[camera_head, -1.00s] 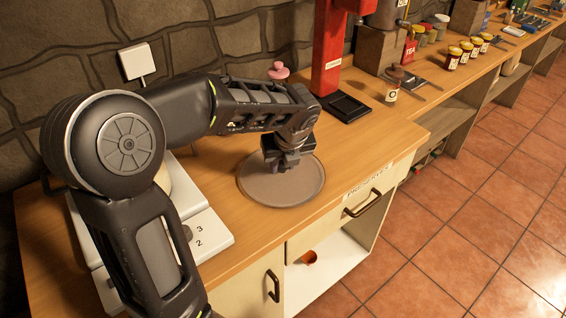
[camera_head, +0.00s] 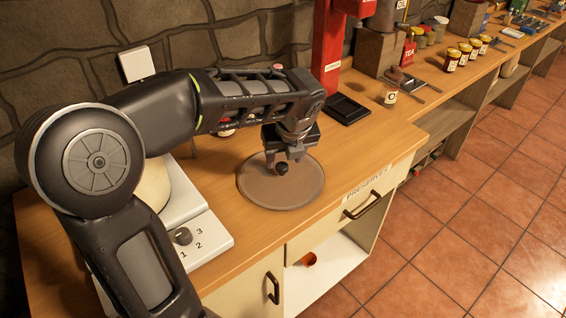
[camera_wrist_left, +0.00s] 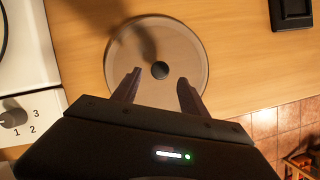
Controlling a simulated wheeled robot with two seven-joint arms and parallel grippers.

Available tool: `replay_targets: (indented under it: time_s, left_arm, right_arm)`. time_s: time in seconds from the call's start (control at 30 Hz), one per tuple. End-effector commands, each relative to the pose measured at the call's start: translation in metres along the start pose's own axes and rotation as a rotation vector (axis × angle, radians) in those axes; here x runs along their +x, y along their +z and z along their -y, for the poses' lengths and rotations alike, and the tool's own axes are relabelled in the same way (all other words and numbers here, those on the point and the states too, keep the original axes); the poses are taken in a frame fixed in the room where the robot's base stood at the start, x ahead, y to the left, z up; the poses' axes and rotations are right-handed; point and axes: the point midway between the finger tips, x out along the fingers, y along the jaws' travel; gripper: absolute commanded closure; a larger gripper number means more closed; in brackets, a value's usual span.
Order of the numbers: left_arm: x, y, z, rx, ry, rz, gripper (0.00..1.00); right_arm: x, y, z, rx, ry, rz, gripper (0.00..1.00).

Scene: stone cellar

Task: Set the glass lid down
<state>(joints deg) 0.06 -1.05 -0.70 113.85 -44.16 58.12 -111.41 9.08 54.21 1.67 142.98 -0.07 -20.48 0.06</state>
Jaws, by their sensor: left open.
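The glass lid (camera_head: 256,190) is a round, see-through disc with a dark knob (camera_head: 282,169). It lies flat on the wooden counter, right of the white hob. My left gripper (camera_head: 284,160) is open above the knob and holds nothing. In the left wrist view the lid (camera_wrist_left: 186,48) is whole, and its knob (camera_wrist_left: 160,70) shows clear of the two spread fingers (camera_wrist_left: 157,88). My right gripper is not in view.
The white hob (camera_head: 213,232) with numbered knobs stands left of the lid. A black tray (camera_head: 346,109) lies behind it to the right, by a red stand (camera_head: 328,50). The counter's front edge is close to the lid. Bare wood (camera_head: 375,145) lies to the right.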

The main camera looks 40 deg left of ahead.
Motion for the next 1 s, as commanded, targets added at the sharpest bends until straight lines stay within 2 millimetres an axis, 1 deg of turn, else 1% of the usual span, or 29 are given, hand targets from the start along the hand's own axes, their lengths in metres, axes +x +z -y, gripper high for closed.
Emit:
replay_targets:
  time_s: [0.03,0.2,0.3,0.4,0.53,1.0]
  left_arm:
    - [-0.013,0.001,0.001,0.001,-0.005,0.003,0.49]
    - [-0.047,0.000,0.001,0.001,-0.004,0.002,0.49]
    - [-0.061,0.000,0.001,0.001,-0.002,0.001,0.49]
    - [-0.069,0.000,0.000,0.000,-0.001,0.001,0.49]
    - [-0.073,0.000,0.000,0.001,0.001,-0.001,0.49]
    - [-0.072,-0.001,0.000,0.001,0.001,-0.001,0.49]
  right_arm:
    - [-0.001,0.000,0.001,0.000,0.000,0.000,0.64]
    - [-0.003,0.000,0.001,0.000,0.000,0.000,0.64]
    - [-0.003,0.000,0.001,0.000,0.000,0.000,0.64]
    - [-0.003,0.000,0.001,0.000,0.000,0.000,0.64]
    - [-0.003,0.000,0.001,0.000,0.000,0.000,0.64]
    - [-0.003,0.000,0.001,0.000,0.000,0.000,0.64]
